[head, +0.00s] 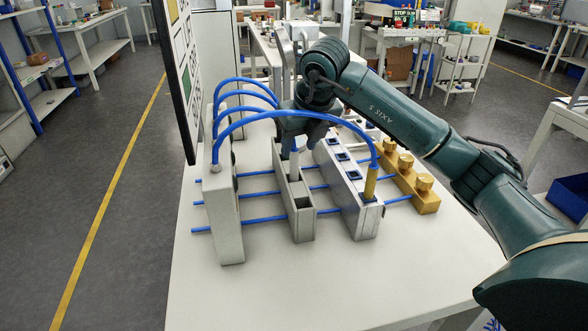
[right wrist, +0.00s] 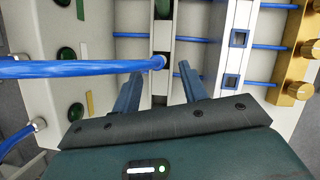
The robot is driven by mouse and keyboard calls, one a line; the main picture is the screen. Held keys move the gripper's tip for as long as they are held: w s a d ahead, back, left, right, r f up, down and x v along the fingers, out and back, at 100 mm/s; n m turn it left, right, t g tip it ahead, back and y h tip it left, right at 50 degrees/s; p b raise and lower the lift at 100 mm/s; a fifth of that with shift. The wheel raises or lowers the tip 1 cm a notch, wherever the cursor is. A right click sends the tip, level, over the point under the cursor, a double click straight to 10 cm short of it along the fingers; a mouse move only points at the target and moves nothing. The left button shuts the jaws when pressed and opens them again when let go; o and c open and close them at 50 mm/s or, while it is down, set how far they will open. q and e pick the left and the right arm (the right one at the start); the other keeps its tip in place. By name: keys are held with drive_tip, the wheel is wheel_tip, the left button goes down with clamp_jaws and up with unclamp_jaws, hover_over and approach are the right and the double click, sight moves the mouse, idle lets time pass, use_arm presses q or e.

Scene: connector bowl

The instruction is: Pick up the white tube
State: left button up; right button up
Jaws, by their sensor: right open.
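The white tube (head: 294,163) stands upright in the narrow slotted grey block (head: 306,225), directly below my right gripper (head: 297,143). My right gripper is open and points down, its fingers partly hidden by its own body. In the right wrist view, my right gripper (right wrist: 160,72) has its fingers apart, one on each side of the slotted block's line. A blue hose (right wrist: 90,69) ends between the fingertips in that view. I cannot tell whether the fingers touch the tube. My left gripper is not in view.
A tall grey block (head: 226,220) stands at left, with blue hoses arching from it. A yellow connector (head: 371,182) stands upright in the wider silver block (head: 350,190). A brass-coloured block with knobs (head: 428,200) is at right. The table's front (head: 300,285) is clear.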

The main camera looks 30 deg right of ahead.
sight(296, 151)
drive_tip(key=p+x, duration=0.1)
drive_tip(key=x, duration=0.4)
drive_tip(key=shift+a, duration=0.15)
drive_tip(key=shift+c, duration=0.2)
clamp_jaws()
